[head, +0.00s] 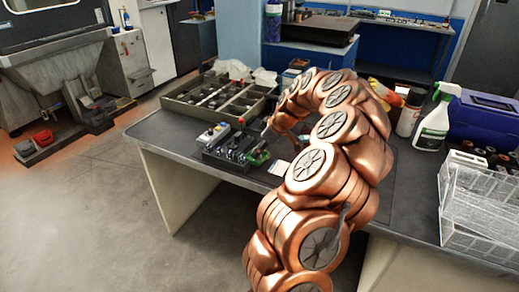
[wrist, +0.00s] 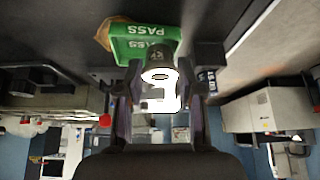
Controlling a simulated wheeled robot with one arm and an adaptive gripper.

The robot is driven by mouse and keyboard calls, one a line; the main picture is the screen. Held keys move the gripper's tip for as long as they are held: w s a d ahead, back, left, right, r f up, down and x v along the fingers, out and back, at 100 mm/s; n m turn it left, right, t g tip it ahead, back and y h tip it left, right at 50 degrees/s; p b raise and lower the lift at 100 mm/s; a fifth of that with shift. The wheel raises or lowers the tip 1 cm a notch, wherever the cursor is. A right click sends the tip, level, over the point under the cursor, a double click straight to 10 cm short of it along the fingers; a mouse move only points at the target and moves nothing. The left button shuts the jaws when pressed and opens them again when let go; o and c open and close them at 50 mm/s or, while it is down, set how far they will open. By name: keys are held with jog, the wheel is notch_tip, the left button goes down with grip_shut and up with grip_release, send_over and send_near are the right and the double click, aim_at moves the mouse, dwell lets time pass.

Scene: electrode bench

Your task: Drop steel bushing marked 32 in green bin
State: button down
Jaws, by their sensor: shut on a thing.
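In the wrist view, my gripper (wrist: 162,82) is shut on a short grey bushing (wrist: 157,57), held between its two fingers. A dark number is on the bushing's side, too small to read surely. Its near end looks bright white. The green bin (wrist: 145,36), marked PASS, is right behind the bushing in this view; I cannot tell the gap between them. My gripper and the bushing are mostly hidden by my copper arm there.
Dark fixtures (head: 226,140) with colored knobs stand beside the green bin. A divided tray (head: 190,112) lies behind them. A spray bottle (head: 436,118), a blue case (head: 481,122) and a clear rack (head: 478,213) stand right. The bench's front left corner looks clear.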

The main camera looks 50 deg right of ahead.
jog(key=shift+f+b, duration=0.4)
jog(key=shift+f, duration=0.15)
jog(key=c, duration=0.6)
grip_release()
jog(key=shift+c, duration=0.2)
jog(key=shift+r, duration=0.1)
jog(key=v, duration=1.1)
jog(key=shift+s+r, duration=0.25)
jog(key=shift+r, duration=0.1)
jog(key=shift+r, duration=0.15)
notch_tip(320, 180, up, 5)
jog(key=shift+f+p, duration=0.15)
jog(key=shift+p, duration=0.55)
